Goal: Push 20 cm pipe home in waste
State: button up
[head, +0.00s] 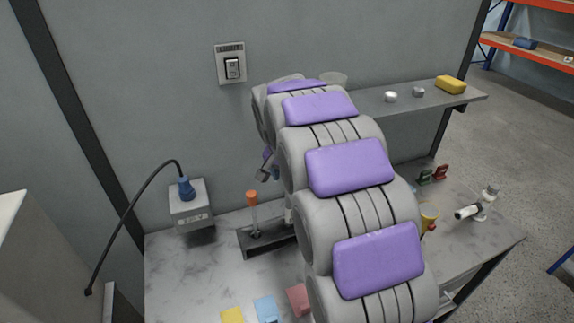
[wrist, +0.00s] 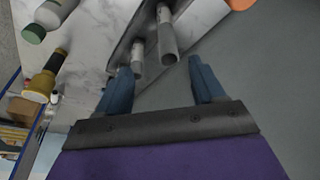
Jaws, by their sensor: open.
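My gripper (wrist: 160,68) is open, its two blue fingers apart in the wrist view. Grey pipe-like pieces, a longer one (wrist: 167,42) and a shorter one (wrist: 139,54), stand at a grey rack beyond the fingertips. I see nothing held; whether a finger touches a pipe is unclear. In the head view my gripper (head: 265,168) is mostly hidden behind my arm, above the dark rack (head: 262,246). A white fitting with a short white pipe (head: 468,212) is at the right of the bench; it may be the waste. I cannot tell which pipe is the 20 cm one.
An orange-handled tool (head: 252,212) stands in the rack. Yellow, blue and pink pads lie at the bench front. A shelf (head: 400,103) with a yellow sponge (head: 451,85) is behind. A socket box (head: 190,205) with a cable is left.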

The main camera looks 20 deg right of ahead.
jog(key=x, duration=0.2)
jog(key=w+b+x, duration=0.1)
jog(key=x, duration=0.4)
jog(key=shift+w+d+f+b, duration=0.2)
jog(key=shift+w+b, duration=0.15)
jog(key=shift+w, duration=0.15)
jog(key=shift+w+f, duration=0.15)
jog(key=shift+f, duration=0.2)
dwell(0.8)
jog(key=c, duration=1.2)
jog(key=shift+r+p, duration=1.65)
jog(key=shift+r, duration=2.9)
jog(key=shift+c, duration=0.2)
